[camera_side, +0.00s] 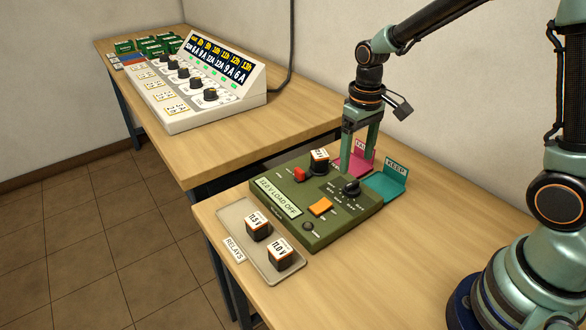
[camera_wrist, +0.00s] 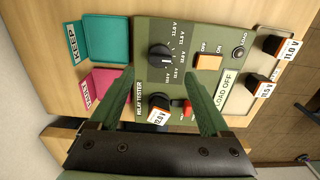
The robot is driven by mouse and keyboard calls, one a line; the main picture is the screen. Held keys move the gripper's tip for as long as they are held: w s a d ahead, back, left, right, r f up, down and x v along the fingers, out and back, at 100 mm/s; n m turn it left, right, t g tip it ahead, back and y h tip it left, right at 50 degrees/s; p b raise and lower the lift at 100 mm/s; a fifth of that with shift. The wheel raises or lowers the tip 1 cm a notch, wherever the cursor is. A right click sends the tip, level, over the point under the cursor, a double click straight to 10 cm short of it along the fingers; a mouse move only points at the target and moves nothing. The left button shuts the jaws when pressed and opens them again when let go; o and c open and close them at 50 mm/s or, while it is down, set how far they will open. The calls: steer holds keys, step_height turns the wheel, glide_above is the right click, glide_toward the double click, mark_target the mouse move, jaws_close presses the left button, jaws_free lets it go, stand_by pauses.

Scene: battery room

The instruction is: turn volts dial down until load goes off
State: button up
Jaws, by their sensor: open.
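The green relay tester (camera_side: 287,232) lies on the near table. Its black volts dial (camera_side: 351,187) also shows in the wrist view (camera_wrist: 161,57); I cannot read its setting surely. The display (camera_side: 279,197) reads LOAD OFF, with a voltage that looks like 12.8 V. The load lamp (camera_wrist: 240,53) looks dark. A 12.0 V relay (camera_wrist: 158,115) sits in the tester, beside a red part (camera_side: 299,174). My gripper (camera_side: 360,152) is open and empty above the tester's back edge. In the wrist view its fingers (camera_wrist: 160,80) spread either side of the dial's line, short of it.
An orange switch (camera_side: 320,206) is near the dial. A relay tray (camera_side: 236,213) holds 11.5 V (camera_side: 258,227) and 11.0 V (camera_side: 279,254) relays. A teal KEEP tray (camera_side: 384,187) and a pink tray (camera_side: 357,163) stand behind. A white console (camera_side: 180,118) is on the far table.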

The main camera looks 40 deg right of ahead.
steer(key=shift+r, duration=2.8)
steer(key=s+a+r+t, duration=0.1)
steer(key=s+r+t, duration=0.4)
steer(key=s+r, duration=0.2)
steer(key=shift+s+r+t, duration=0.15)
steer(key=shift+s+t, duration=0.15)
steer(key=shift+s, duration=1)
steer(key=shift+a, duration=0.1)
